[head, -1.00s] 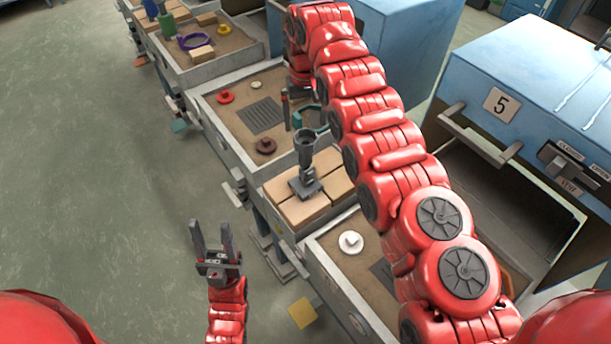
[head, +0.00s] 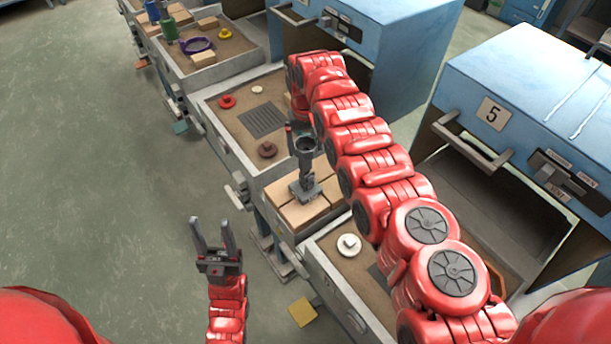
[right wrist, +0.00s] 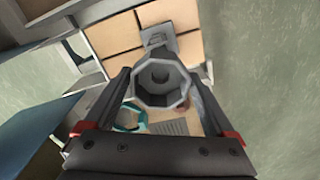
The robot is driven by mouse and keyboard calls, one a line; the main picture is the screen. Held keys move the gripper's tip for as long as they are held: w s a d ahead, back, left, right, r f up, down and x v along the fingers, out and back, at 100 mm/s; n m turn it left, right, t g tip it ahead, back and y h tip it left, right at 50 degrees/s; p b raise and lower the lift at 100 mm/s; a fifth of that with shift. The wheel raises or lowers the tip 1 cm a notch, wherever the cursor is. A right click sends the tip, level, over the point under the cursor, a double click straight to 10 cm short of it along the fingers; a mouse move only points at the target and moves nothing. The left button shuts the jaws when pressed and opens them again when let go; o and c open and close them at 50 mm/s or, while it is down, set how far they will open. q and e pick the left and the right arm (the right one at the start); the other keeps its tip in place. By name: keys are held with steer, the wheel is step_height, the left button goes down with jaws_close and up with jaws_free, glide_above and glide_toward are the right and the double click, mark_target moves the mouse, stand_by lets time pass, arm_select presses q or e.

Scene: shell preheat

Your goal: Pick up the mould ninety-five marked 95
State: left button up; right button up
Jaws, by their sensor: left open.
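A grey mould (head: 305,168) with a funnel-like cup on top and a square foot stands upright on tan bricks. I cannot read any number on it. In the right wrist view its octagonal cup (right wrist: 160,82) lies between the two dark fingers of my right gripper (right wrist: 160,74). Those fingers look open, with narrow gaps to the cup. In the head view one dark finger shows just left of the cup, and the rest is hidden by my right arm. My left gripper (head: 214,232) is open and empty over the floor, left of the benches.
Sand-filled trays hold a brown piece (head: 267,149), a red ring (head: 227,102) and a white piece (head: 348,244). A teal object (right wrist: 128,117) shows in the right wrist view. A blue oven marked 5 (head: 493,113) stands at right, another (head: 345,40) behind.

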jaws_close()
steer(key=shift+r, duration=0.1)
stand_by(0.3)
